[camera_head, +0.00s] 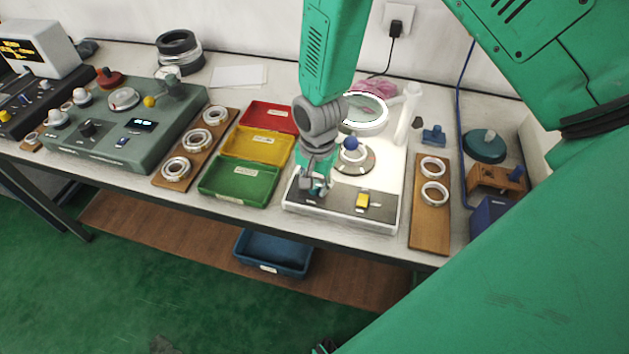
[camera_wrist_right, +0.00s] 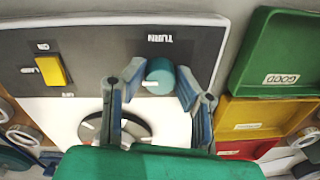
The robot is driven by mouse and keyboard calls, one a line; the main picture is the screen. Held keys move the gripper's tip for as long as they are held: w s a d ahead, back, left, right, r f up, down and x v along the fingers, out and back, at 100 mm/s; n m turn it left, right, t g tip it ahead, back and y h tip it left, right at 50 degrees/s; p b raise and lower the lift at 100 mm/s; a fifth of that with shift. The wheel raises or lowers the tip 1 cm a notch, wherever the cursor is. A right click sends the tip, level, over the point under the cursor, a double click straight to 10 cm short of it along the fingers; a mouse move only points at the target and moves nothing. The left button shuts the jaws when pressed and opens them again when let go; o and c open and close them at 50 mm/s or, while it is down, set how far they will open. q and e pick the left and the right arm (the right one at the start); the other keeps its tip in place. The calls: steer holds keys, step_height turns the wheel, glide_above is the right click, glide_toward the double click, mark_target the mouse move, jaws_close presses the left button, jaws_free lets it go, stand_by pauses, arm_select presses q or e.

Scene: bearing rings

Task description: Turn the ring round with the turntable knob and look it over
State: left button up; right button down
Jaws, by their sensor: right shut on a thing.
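My right gripper (camera_head: 316,188) is at the front of the white inspection station (camera_head: 390,190). In the right wrist view its two fingers (camera_wrist_right: 158,85) close around the teal knob (camera_wrist_right: 159,74) beside the word TURN. Behind the knob is the grey turntable (camera_head: 368,164), which shows partly in the wrist view (camera_wrist_right: 135,130), cut by my gripper. A pale ring (camera_head: 355,158) appears on the turntable, with a blue ball (camera_head: 351,143) above it. A small dark piece at the bottom edge of the head view may be my left gripper (camera_head: 325,347); its jaws are not clear.
A yellow switch (camera_head: 362,201) is right of the knob. Red (camera_head: 268,117), yellow (camera_head: 258,146) and green (camera_head: 240,180) trays stand left of the station. Wooden boards with rings lie left (camera_head: 196,149) and right (camera_head: 430,222). A ring lamp (camera_head: 366,126) stands behind the turntable.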

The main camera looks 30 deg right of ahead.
mark_target(316, 185)
steer(key=shift+a, duration=0.1)
steer(key=c, duration=1.3)
jaws_free()
steer(key=shift+o, duration=0.2)
steer(key=shift+r, duration=0.15)
steer(key=shift+r, duration=0.3)
step_height(316, 185, up, 11)
steer(key=shift+s, duration=0.15)
